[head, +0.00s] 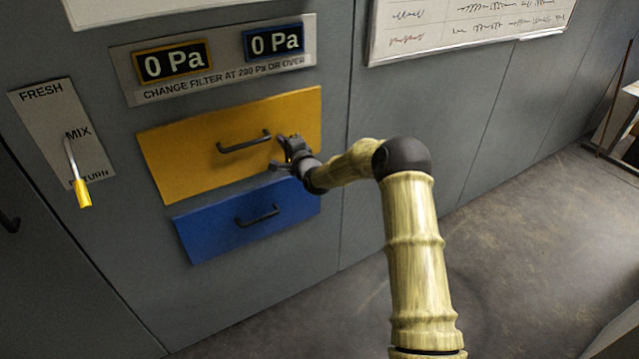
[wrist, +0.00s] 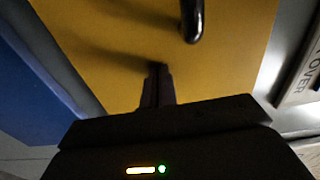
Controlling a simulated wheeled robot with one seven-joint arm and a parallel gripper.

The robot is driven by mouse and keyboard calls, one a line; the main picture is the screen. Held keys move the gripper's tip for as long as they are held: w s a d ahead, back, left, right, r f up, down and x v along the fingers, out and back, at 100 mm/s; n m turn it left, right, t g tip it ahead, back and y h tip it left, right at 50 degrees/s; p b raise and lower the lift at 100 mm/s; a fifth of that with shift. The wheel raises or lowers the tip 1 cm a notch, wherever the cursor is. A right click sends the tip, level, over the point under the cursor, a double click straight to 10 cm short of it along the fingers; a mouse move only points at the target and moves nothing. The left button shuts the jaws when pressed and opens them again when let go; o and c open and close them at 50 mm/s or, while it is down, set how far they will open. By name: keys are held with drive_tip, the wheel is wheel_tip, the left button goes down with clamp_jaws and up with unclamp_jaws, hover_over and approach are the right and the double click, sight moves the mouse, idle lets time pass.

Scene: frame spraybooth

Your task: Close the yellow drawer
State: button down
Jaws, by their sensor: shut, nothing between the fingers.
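The yellow drawer (head: 180,160) has a wide flat front with a black bar handle (head: 244,142), set in a grey wall panel. It looks close to flush with the panel in the head view; any small gap is hard to tell. My gripper (head: 284,150) is at the right part of the yellow front, just right of the handle. In the wrist view the yellow front (wrist: 120,50) fills most of the picture, and my gripper's fingers (wrist: 157,80) are together and empty, pointing at it. They are at or very near the surface; contact is unclear. The handle's end (wrist: 193,22) shows above them.
A blue drawer (head: 215,232) with a black handle sits just below and looks shut. Two pressure displays (head: 173,62) are above. A selector lever (head: 77,172) with a yellow tip is at left. A whiteboard (head: 470,28) hangs at upper right. The floor (head: 530,240) at right is clear.

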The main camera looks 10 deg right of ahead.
drive_tip(key=shift+a+r, duration=0.2)
drive_tip(key=shift+r, duration=0.15)
drive_tip(key=shift+r, duration=0.1)
drive_tip(key=b+v, duration=0.1)
drive_tip(key=v, duration=1.3)
drive_tip(key=shift+d+f, duration=0.2)
drive_tip(key=shift+f, duration=0.3)
